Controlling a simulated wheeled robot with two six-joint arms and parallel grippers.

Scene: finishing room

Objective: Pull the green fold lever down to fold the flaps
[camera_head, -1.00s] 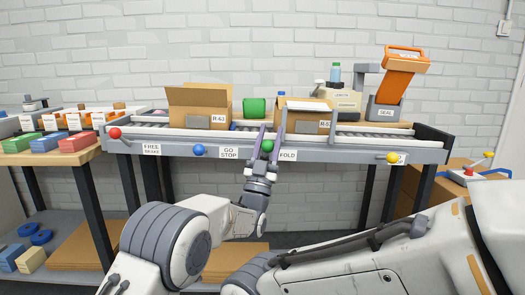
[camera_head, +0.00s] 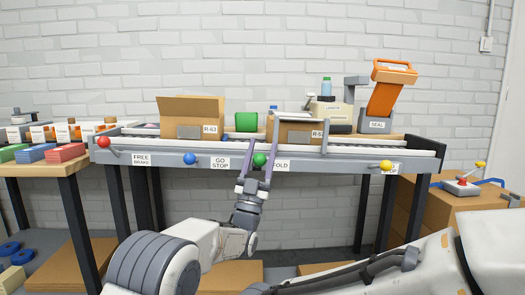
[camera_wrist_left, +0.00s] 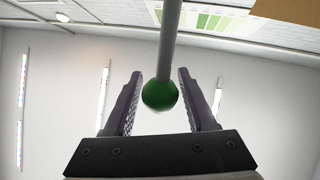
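The green fold lever's round knob (camera_head: 259,159) is on the front rail beside the FOLD label. In the left wrist view the knob (camera_wrist_left: 160,95) hangs on a grey rod between the fingers of my left gripper (camera_wrist_left: 158,90). Gaps show on both sides of the knob, so the fingers are open around it and not clamped. In the head view my left gripper (camera_head: 257,160) reaches up to the rail from below. My right gripper is out of view.
The conveyor rail also carries a red knob (camera_head: 102,142), a blue knob (camera_head: 190,158) and a yellow knob (camera_head: 386,165). An orange sealer (camera_head: 391,90) stands at the right. A side table with coloured stacks is at left.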

